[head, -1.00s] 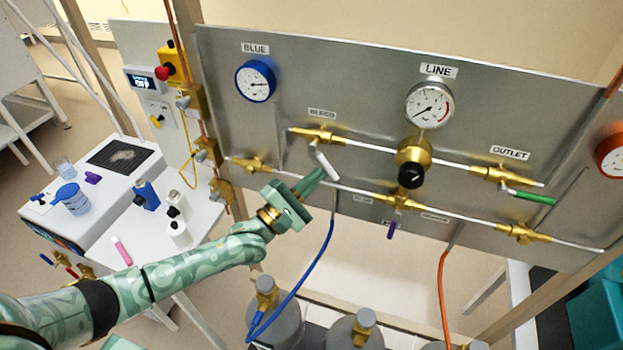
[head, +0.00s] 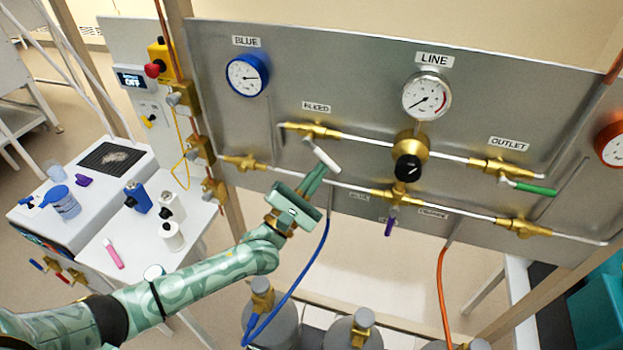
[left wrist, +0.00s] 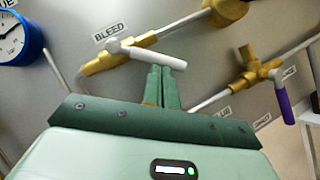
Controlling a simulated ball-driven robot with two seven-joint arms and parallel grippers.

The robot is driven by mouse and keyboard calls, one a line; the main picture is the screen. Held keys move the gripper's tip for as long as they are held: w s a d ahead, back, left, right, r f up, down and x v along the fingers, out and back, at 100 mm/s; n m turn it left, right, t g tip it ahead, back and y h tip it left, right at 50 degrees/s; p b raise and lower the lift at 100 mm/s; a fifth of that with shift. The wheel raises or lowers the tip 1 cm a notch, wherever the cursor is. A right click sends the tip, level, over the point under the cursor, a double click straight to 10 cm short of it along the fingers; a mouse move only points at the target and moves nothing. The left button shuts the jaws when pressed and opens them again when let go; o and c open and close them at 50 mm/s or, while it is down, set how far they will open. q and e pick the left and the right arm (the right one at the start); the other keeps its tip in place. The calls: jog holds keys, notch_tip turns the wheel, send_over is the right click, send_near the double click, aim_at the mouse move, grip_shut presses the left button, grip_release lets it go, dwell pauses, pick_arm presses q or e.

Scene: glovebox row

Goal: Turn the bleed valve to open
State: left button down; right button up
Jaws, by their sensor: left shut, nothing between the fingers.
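The bleed valve has a brass body (head: 312,130) under the BLEED label on the grey panel. Its white lever handle (head: 329,161) slants down to the right, at an angle to the pipe. In the left wrist view the handle (left wrist: 147,52) crosses just ahead of my fingertips. My left gripper (head: 321,170) is shut and empty, its fingers just below the handle's middle to outer part. I cannot tell whether they touch it. The gripper also shows in the left wrist view (left wrist: 161,72). My right gripper is out of view.
A black regulator knob (head: 408,168) and a purple lever (head: 389,228) are to the right. A green outlet lever (head: 535,189) is further right. A blue hose (head: 305,275) hangs below my gripper. Gas cylinders (head: 282,325) stand below the panel.

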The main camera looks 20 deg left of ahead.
aim_at(334, 168)
pick_arm(q)
jog(key=n+t+y, duration=0.1)
jog(key=n, duration=0.1)
jog(key=d+n+y+b, duration=0.1)
jog(key=n, duration=0.1)
jog(key=d+r+n+t+y+b, duration=0.1)
jog(key=n, duration=0.1)
jog(key=shift+t, duration=0.3)
jog(key=shift+d+r+n+t+y+b, duration=0.25)
jog(key=shift+r+n+y+b, duration=0.15)
jog(key=shift+n+y, duration=0.75)
jog(key=shift+d+r+n+t+y+b, duration=0.15)
jog(key=shift+d+r+n+y+b, duration=0.25)
jog(key=shift+n+y, duration=0.8)
jog(key=shift+d+r+n+t+y+b, duration=0.1)
jog(key=shift+r+n+t+y+b, duration=0.15)
jog(key=shift+n+y+b, duration=0.85)
jog(key=shift+r+n+h+p, duration=0.1)
jog(key=shift+n+h+p, duration=0.15)
jog(key=shift+n+p, duration=0.25)
